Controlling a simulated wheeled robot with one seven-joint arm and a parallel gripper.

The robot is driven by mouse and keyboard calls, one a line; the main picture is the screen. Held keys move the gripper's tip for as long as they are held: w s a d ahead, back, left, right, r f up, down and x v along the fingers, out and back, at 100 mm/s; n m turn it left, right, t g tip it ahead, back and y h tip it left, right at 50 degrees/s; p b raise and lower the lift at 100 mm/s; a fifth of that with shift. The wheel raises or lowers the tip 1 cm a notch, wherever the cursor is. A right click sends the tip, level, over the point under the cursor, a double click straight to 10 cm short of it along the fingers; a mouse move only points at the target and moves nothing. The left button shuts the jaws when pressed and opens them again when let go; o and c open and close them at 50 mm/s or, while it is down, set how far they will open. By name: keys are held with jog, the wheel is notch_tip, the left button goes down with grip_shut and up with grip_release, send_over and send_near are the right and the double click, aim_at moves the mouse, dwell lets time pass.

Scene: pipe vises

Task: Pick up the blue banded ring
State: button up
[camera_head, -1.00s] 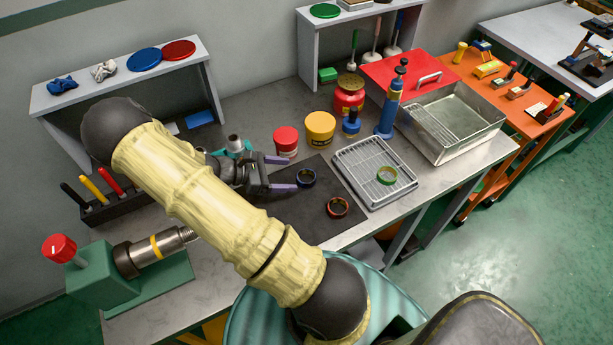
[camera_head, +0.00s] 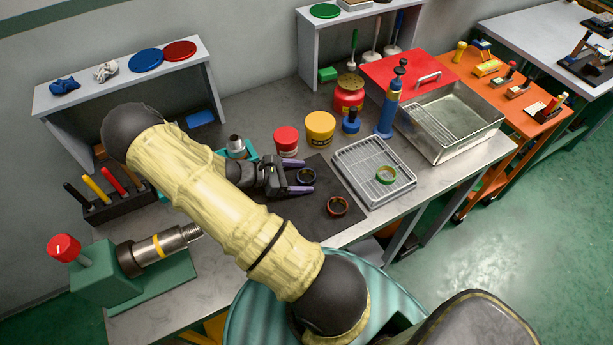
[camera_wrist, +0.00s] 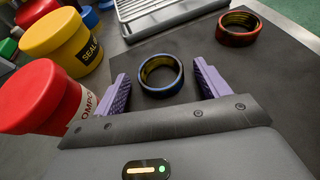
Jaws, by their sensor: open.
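The blue banded ring (camera_wrist: 161,88) is dark with a blue outer band and a yellowish inside. It lies on the black mat (camera_wrist: 215,60), ahead of and between the fingertips of my gripper (camera_wrist: 162,82) in the wrist view. In the head view, the ring (camera_head: 305,176) sits at the open end of my gripper (camera_head: 297,176), near its two purple fingers. The fingers are apart and nothing is held. I cannot tell whether either finger touches the ring.
A red-banded ring (camera_head: 337,206) lies on the mat to the right.

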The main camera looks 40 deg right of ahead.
jog(key=c, duration=1.1)
jog(key=shift+c, duration=0.2)
jog(key=shift+r, duration=0.1)
notch_tip(320, 180, up, 18)
dwell(0.3)
